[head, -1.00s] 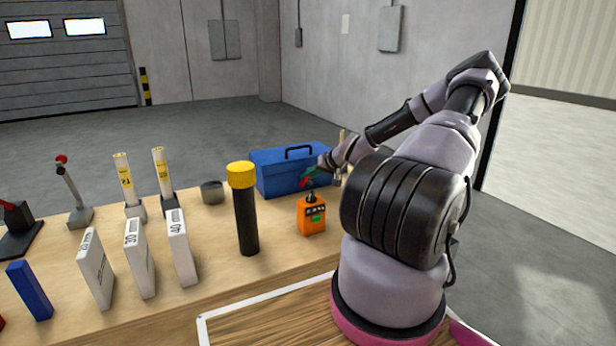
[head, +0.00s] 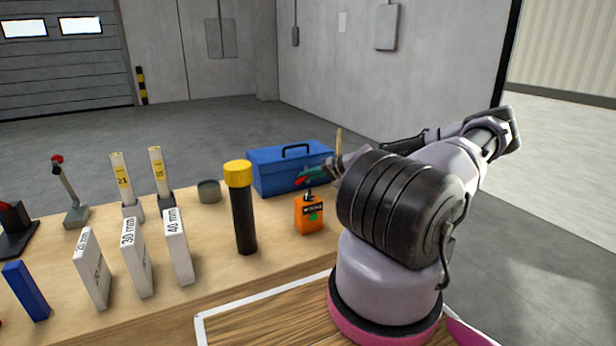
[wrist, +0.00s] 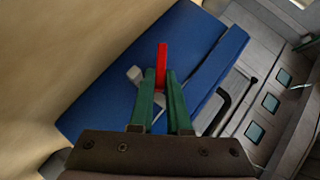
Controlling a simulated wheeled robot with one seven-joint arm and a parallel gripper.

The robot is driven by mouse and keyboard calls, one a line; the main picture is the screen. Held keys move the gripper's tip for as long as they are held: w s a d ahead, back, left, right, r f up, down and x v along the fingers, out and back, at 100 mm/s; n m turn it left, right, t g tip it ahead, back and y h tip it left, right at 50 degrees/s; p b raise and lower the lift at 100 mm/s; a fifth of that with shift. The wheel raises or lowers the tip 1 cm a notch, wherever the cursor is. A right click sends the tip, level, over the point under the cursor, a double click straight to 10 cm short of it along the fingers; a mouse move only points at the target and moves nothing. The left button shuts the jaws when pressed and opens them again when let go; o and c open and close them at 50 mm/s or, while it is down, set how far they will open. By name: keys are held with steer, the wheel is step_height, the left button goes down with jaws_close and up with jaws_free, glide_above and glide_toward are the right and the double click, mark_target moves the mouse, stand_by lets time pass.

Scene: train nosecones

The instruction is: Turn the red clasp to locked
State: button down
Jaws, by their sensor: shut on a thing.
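The red clasp (wrist: 161,60) is a narrow bar on the front of the blue toolbox (wrist: 105,100). In the wrist view it stands between the tips of my gripper's green fingers (wrist: 161,78) and sticks out past them. My gripper is shut on it. A pale grey piece (wrist: 134,75) shows beside the left finger. In the head view the toolbox (head: 262,172) stands at the back of the bench, and my gripper (head: 314,178) is at its front right with a bit of red clasp (head: 301,182) showing at the tips. The clasp's base is partly hidden by the fingers.
An orange device (head: 309,220) stands just in front of my gripper. A black cylinder with a yellow cap (head: 243,215) is left of it. White gauge blocks (head: 135,255) and a grey cup (head: 208,191) stand further left. Bare bench top lies between them.

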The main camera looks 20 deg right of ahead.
steer(key=c, duration=0.9)
jaws_free()
steer(key=shift+d, duration=0.1)
